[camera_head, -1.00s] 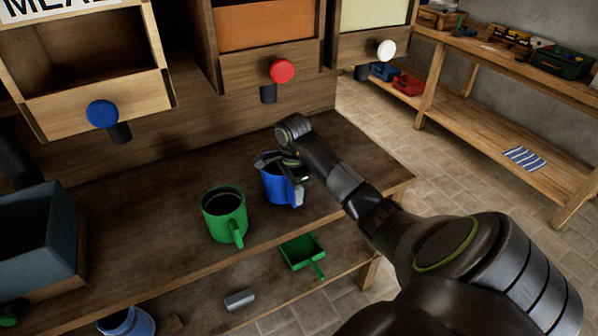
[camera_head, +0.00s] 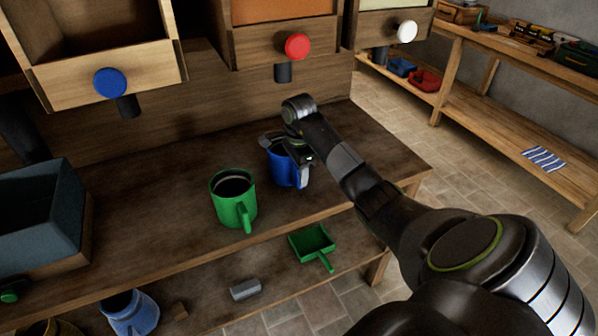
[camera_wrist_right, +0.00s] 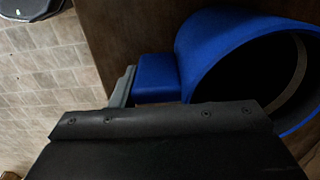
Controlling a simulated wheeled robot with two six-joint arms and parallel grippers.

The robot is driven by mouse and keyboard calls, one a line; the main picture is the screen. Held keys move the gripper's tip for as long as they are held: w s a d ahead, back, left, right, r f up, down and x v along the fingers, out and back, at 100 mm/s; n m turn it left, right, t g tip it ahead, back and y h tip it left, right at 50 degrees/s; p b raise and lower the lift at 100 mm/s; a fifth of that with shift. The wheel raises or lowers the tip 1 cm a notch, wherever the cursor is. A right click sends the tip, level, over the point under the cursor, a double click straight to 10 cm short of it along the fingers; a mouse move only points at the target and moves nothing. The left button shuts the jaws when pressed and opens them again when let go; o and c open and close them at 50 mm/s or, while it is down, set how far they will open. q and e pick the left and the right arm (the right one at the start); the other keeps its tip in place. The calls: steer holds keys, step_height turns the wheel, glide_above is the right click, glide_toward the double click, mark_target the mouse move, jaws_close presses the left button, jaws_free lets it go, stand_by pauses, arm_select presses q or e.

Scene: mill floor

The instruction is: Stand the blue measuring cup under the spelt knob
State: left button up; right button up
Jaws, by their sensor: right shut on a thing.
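The blue measuring cup (camera_head: 284,170) is upright at the right part of the bench, below and near the red knob (camera_head: 297,46). My right gripper (camera_head: 297,148) is shut on it at its upper right side. In the right wrist view the cup (camera_wrist_right: 205,50) shows its open rim and a blue block-like handle, close to the gripper; the inside is dark. I cannot tell whether the cup touches the bench. A blue knob (camera_head: 110,82) and a white knob (camera_head: 406,31) are on the other bins. No spelt label is readable. My left gripper is not in view.
A green mug (camera_head: 232,200) stands just left of the cup on the bench (camera_head: 150,215). A dark blue-grey box (camera_head: 40,215) is at the far left. Dark spouts hang under the bins. A green scoop (camera_head: 312,243) and a blue container (camera_head: 130,312) are on the lower shelf.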

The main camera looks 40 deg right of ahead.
steer(key=o, duration=1.5)
steer(key=shift+c, duration=0.2)
steer(key=shift+r, duration=0.1)
steer(key=shift+r, duration=0.55)
step_height(320, 180, up, 5)
steer(key=p, duration=0.2)
steer(key=shift+r+p, duration=0.1)
steer(key=shift+p, duration=0.2)
steer(key=shift+r+p, duration=0.6)
steer(key=shift+f, duration=0.1)
